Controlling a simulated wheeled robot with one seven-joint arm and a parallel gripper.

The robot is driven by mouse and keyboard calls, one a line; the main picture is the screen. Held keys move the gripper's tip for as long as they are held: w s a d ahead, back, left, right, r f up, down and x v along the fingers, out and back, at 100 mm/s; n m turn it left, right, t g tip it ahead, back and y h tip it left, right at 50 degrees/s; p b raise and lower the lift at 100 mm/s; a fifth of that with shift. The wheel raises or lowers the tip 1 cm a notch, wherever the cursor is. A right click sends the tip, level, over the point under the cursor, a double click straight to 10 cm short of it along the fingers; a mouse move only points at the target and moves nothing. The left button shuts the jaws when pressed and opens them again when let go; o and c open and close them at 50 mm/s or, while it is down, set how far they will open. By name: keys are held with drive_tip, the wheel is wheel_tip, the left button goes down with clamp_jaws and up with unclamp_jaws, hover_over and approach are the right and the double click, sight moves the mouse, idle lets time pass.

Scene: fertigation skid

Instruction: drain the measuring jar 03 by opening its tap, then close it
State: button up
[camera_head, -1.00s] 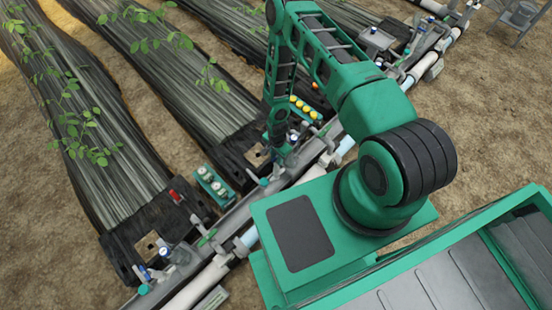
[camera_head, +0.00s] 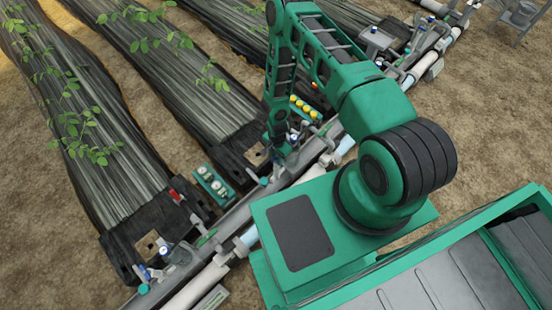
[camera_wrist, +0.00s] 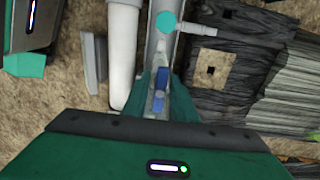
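In the wrist view, my gripper (camera_wrist: 161,98) reaches down over the pipe line with its two green fingers apart. A blue tap handle (camera_wrist: 162,76) shows between and just beyond the fingertips, with a second blue part (camera_wrist: 157,104) closer to the palm. I cannot tell whether the fingers touch them. In the head view, my gripper (camera_head: 281,152) is low at the grey rail beside the middle bed. I cannot make out a number on any jar. The measuring jar's body and its water level are hidden or too small to tell.
A round teal cap (camera_wrist: 166,23) with a side pipe sits ahead of the fingers. A white pipe (camera_wrist: 122,50) runs along their left. Yellow-topped parts (camera_head: 303,106) and a teal gauge block (camera_head: 213,184) stand near the rail. Black-covered beds lie beyond; bare soil lies between.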

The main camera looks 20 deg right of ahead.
drive_tip(key=shift+o, duration=0.4)
drive_tip(key=shift+f, duration=0.25)
drive_tip(key=shift+r, duration=4.05)
